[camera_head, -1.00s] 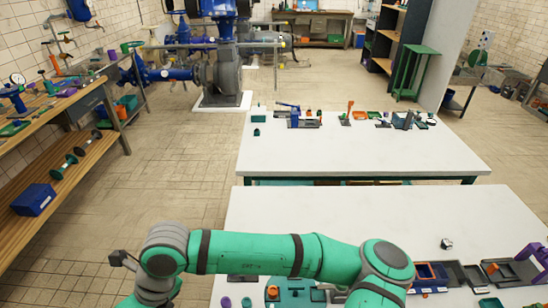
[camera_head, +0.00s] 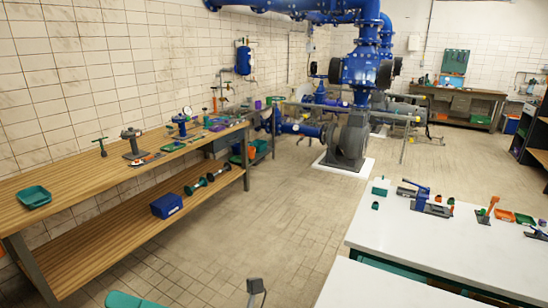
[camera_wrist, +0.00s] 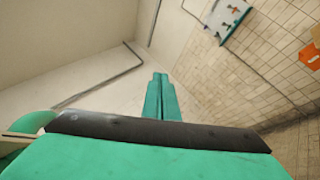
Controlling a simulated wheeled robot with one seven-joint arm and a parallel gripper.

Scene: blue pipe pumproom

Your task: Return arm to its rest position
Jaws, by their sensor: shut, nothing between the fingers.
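My gripper (camera_wrist: 161,80) shows in the wrist view, its two green fingers together and empty. It points toward a bare pale wall and a tiled wall, with nothing near the fingertips. In the head view the gripper is out of sight. Only a green piece of my arm (camera_head: 132,300) shows at the bottom edge there.
A wooden workbench (camera_head: 60,197) with tools and a lower shelf holding a blue box (camera_head: 167,205) runs along the left. White tables (camera_head: 420,238) stand at the right. A blue pump (camera_head: 358,70) stands behind.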

